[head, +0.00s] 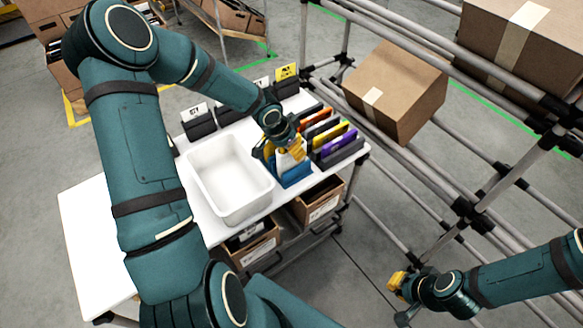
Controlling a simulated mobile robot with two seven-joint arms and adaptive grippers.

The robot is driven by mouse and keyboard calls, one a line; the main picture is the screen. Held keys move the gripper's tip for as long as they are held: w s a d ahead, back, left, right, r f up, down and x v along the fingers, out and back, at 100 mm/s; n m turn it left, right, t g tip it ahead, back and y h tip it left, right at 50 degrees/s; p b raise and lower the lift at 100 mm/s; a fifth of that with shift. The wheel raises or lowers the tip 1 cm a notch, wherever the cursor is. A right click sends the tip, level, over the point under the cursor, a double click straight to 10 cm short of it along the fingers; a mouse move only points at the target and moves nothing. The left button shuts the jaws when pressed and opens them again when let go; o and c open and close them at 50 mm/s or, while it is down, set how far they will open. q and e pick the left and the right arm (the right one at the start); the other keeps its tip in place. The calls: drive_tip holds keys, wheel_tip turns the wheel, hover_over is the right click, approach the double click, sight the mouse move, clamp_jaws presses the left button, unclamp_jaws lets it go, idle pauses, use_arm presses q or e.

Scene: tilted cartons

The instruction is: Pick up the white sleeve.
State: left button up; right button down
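The white sleeve (285,161) appears as a small white patch in the blue holder at the right part of the white table, among upright coloured sleeves. My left gripper (285,152), with yellow fingers, is pointed down right at it and covers much of it. I cannot tell whether its fingers are closed on the sleeve or only around it. My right gripper (401,298) is at the lower right, away from the table, above the floor. Its fingers look apart and nothing shows between them.
An empty white bin (218,207) stands on the table left of the holder. Dark holders with orange, yellow and purple sleeves (340,141) stand close on the right. Cardboard boxes (320,203) sit below. A tilted carton (384,108) rests on the pipe rack at the right.

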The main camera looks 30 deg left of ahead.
use_arm(q)
drive_tip(key=shift+d+f, duration=0.1)
drive_tip(key=shift+f, duration=0.15)
clamp_jaws()
wheel_tip(320, 180, up, 7)
drive_tip(key=p, duration=0.3)
drive_tip(key=shift+w, duration=0.1)
drive_tip(key=s+d+b, duration=0.2)
drive_tip(key=s+d, duration=0.1)
drive_tip(key=d, duration=0.5)
drive_tip(key=s+d+b, duration=0.3)
drive_tip(key=s+d, duration=0.1)
drive_tip(key=d, duration=0.4)
drive_tip(key=shift+d, duration=0.3)
